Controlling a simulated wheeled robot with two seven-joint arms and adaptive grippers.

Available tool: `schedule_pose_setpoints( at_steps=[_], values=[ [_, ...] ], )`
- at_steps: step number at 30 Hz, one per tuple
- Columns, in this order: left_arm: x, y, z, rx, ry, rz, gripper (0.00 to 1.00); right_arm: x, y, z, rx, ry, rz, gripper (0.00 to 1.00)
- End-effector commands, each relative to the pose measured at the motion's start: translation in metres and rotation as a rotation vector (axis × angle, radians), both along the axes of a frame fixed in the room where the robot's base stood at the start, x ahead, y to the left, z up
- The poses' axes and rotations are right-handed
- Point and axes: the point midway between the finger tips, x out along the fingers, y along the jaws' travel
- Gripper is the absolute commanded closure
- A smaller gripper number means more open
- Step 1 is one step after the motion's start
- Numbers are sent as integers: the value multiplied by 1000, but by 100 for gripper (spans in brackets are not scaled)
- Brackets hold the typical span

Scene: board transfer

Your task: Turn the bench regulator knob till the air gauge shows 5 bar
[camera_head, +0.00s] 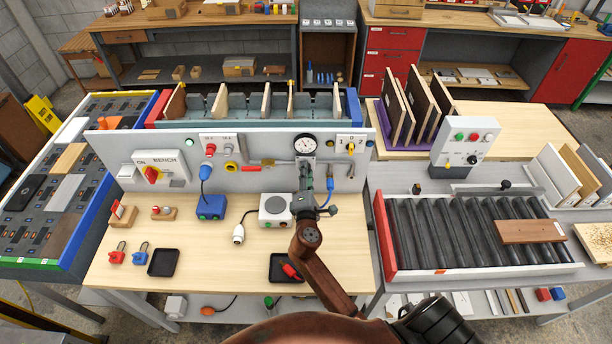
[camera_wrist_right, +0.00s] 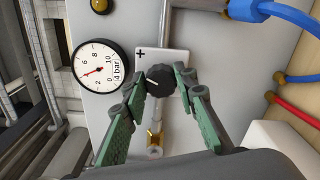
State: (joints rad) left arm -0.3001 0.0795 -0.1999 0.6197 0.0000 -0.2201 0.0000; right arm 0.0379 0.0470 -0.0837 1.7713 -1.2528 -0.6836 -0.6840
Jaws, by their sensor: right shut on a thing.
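The air gauge (camera_head: 305,144) is a round white dial on the bench panel. In the right wrist view the gauge (camera_wrist_right: 100,67) appears turned on its side; its red needle lies between the 2 and the 6, and small text reads about "4 bar". The black regulator knob (camera_wrist_right: 159,78) has a white pointer line and sits before a white plate with a plus sign. My right gripper (camera_wrist_right: 160,84) is shut on the knob, one green finger on each side. In the head view my right gripper (camera_head: 307,183) is below the gauge and hides the knob. My left gripper is not in view.
The grey panel (camera_head: 260,180) also carries red buttons, a yellow rotary switch (camera_head: 351,147) and a blue hose (camera_head: 329,184). A white socket box (camera_head: 275,211) and black trays stand on the wooden bench close to my arm. A roller conveyor (camera_head: 470,230) lies right.

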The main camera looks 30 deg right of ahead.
Motion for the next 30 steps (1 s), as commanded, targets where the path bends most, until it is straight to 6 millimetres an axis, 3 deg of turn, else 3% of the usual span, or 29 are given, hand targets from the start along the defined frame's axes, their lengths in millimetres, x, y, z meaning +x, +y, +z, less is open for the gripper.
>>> schedule_pose_setpoints(
  at_steps=[9, 26, 27, 30],
  values=[
    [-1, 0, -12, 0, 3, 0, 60, 0, 0, -2, 106, -63, -1, 98],
    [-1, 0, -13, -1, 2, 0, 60, 0, 0, -1, 126, -75, -1, 98],
    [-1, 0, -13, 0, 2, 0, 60, 0, 0, -1, 126, -75, -1, 71],
    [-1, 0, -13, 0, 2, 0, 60, 0, 0, -1, 125, -75, -1, 64]
  ],
)
